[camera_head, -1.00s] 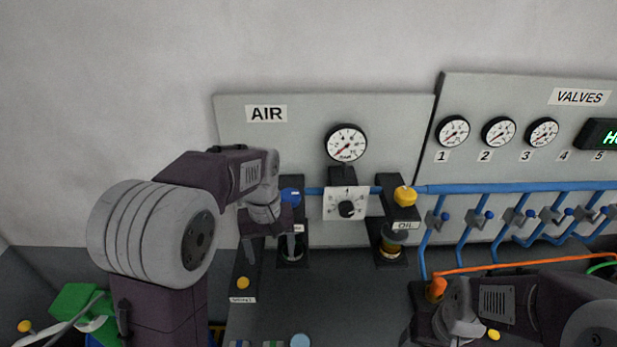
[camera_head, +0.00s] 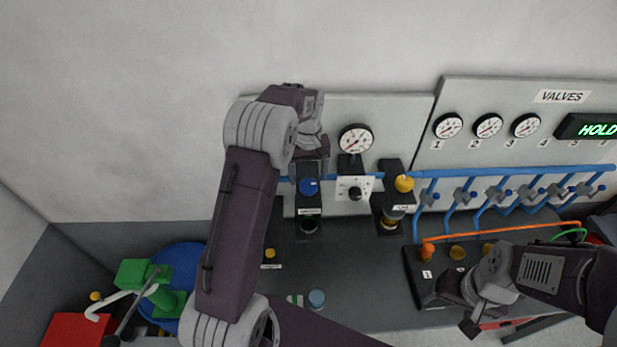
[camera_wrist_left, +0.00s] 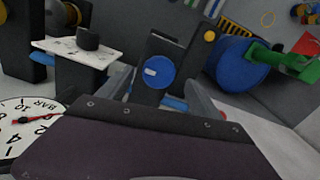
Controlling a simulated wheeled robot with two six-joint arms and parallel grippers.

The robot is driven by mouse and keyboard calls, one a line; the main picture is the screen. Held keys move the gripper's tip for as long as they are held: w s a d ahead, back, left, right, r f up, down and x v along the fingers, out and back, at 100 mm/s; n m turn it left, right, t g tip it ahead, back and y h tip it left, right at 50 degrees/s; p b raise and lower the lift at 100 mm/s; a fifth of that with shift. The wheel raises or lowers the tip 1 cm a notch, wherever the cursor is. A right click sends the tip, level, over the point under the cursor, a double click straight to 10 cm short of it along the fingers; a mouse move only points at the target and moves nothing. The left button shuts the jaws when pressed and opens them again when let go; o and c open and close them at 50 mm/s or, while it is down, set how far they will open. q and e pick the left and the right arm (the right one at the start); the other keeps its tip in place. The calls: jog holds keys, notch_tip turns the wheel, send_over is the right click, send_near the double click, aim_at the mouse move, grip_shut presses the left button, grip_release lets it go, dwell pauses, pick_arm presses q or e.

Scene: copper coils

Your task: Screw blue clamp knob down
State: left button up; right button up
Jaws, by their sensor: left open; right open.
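A round blue knob (camera_head: 308,187) with a white mark sits on a dark upright block at the AIR panel. It also shows in the left wrist view (camera_wrist_left: 155,72), between and beyond my two finger ends. My left gripper (camera_head: 311,168) is open and empty, just above this knob and apart from it in the head view. My right gripper (camera_head: 461,308) is open and low at the front of the dark block on the right.
A pressure gauge (camera_head: 356,139), a dial plate (camera_head: 366,183) and a yellow OIL cap (camera_head: 404,183) stand right of the knob. Blue pipes run to the valves. The bench middle is mostly clear.

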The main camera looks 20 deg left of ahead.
aim_at(309, 184)
pick_arm(q)
notch_tip(309, 184, down, 3)
jog(key=shift+w+f+p, duration=0.1)
jog(key=shift+p, duration=0.45)
jog(key=shift+w+d+f, duration=0.1)
jog(key=shift+f, duration=0.05)
jog(key=c, duration=1.4)
jog(key=shift+o, duration=0.2)
pick_arm(e)
jog(key=shift+w+r, duration=0.1)
jog(key=shift+r, duration=0.75)
